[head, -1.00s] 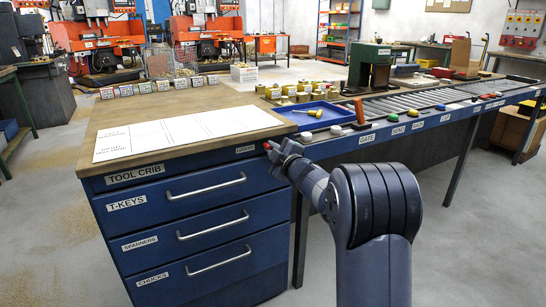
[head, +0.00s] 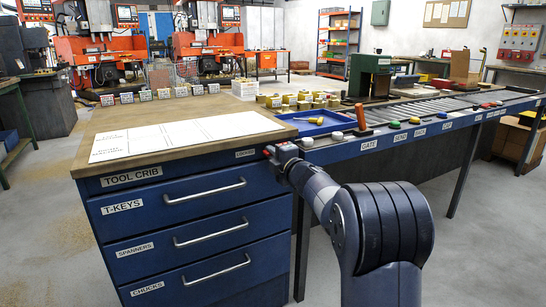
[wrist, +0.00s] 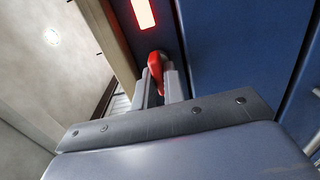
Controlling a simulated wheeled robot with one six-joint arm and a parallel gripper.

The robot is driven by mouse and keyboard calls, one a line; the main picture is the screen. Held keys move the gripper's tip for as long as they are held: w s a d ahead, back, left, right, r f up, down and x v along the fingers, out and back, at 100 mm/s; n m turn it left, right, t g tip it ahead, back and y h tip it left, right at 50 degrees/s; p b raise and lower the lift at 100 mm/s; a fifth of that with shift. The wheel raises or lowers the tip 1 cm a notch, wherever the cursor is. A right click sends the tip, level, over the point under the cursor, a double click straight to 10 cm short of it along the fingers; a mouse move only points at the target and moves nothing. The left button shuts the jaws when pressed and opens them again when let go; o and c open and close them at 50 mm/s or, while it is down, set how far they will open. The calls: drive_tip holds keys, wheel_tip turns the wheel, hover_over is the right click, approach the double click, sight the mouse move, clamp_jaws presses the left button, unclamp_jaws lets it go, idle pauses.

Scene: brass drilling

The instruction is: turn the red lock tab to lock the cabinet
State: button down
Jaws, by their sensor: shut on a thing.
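The blue tool crib cabinet (head: 190,183) stands at the left of the head view with its drawers closed. The red lock tab (wrist: 155,66) shows in the wrist view between my fingertips, against the blue cabinet front. My gripper (wrist: 160,82) is shut on the tab, with a finger on each side. In the head view my gripper (head: 277,154) is at the cabinet's upper right corner, below the wooden top. A bright red lit rectangle (wrist: 144,14) shows on the blue front beyond the tab. The tab's exact angle is hard to judge.
Drawer handles (head: 208,189) stick out below and left of my gripper. A roller bench (head: 425,128) runs off to the right, with small coloured knobs on its edge. A blue tray (head: 318,122) and brass parts (head: 300,100) lie above my gripper. The floor in front is clear.

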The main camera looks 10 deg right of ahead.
idle(0.3)
drive_tip(key=c, duration=1.5)
unclamp_jaws()
drive_tip(key=shift+s, duration=0.1)
drive_tip(key=p+v, duration=0.1)
drive_tip(key=v, duration=0.9)
drive_tip(key=shift+s+d, duration=0.1)
drive_tip(key=shift+s, duration=0.2)
drive_tip(key=shift+w, duration=0.1)
drive_tip(key=b+x, duration=0.1)
drive_tip(key=x, duration=0.9)
drive_tip(key=shift+w, duration=0.3)
